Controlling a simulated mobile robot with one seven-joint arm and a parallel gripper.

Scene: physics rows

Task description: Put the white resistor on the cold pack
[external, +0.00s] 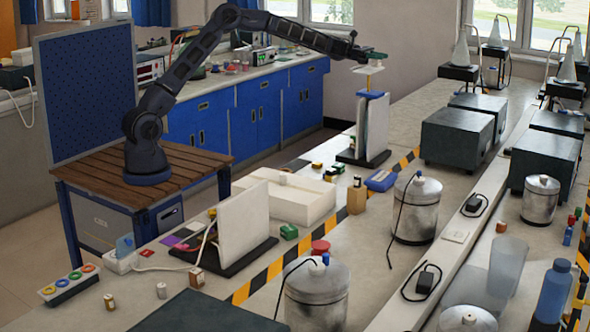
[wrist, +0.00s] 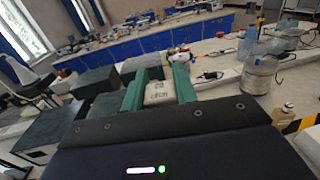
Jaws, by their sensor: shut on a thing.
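My gripper (external: 368,58) is at the end of the outstretched arm, high above the bench near the white upright panel. In the wrist view its two green fingers (wrist: 160,88) are shut on a white block with dark printing, which I take as the white resistor (wrist: 158,93). In the external view a small pale shape, likely the resistor (external: 368,69), shows just under the fingers. A flat blue item, probably the cold pack (external: 381,180), lies on the bench below and slightly right of my gripper, by the striped tape. It is apart from the gripper.
A white panel (external: 376,128) stands upright on a dark base just below my gripper. Metal canisters (external: 416,210) and dark boxes (external: 456,138) stand to the right. A white open tray (external: 282,200) and another upright panel (external: 243,222) are nearer.

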